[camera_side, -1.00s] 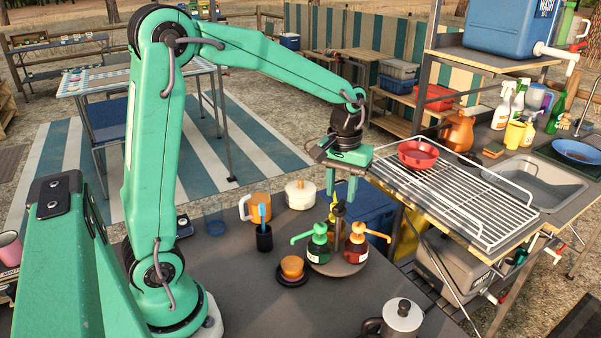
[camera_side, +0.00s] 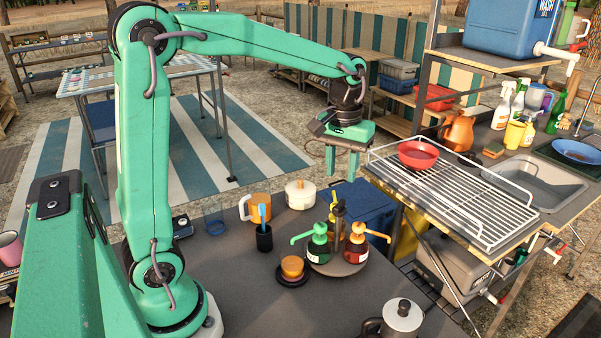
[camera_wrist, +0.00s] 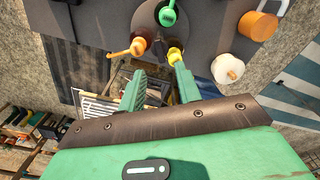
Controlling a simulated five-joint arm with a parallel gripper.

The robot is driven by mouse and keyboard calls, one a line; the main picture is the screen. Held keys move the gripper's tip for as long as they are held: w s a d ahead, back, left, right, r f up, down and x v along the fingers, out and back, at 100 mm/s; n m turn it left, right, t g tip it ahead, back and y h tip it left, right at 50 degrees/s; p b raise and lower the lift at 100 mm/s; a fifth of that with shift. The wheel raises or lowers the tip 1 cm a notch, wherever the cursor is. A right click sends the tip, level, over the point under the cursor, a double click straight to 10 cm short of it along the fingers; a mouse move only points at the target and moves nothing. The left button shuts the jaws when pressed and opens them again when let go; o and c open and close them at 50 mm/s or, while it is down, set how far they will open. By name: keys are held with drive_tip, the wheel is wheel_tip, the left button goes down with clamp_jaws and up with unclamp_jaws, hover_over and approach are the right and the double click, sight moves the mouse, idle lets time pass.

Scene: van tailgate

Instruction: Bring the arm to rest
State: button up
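My gripper (camera_side: 342,166) hangs in the air, fingers down, above and behind the round bottle stand (camera_side: 337,268). The wrist view shows the two green fingers (camera_wrist: 160,75) apart with nothing between them. The stand carries a green pump bottle (camera_side: 319,247), a red pump bottle (camera_side: 357,245) with an orange nozzle, and a partly hidden yellow bottle (camera_side: 331,230) around a centre post. In the wrist view, the stand (camera_wrist: 138,20) lies beyond the fingertips, apart from them.
A metal kettle (camera_side: 402,317) is at the front. A wire rack (camera_side: 460,205) with a red bowl (camera_side: 418,154) is right of my gripper.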

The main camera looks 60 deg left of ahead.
drive_tip(key=s+d+m+t, duration=0.1)
drive_tip(key=s+m+t, duration=0.1)
drive_tip(key=s, duration=0.6)
drive_tip(key=s+d+r+m+t, duration=0.1)
drive_tip(key=s+d+m+t, duration=0.1)
drive_tip(key=s, duration=0.6)
drive_tip(key=shift+s+r+m+t, duration=0.35)
drive_tip(key=shift+m+t, duration=0.35)
drive_tip(key=shift+m, duration=0.3)
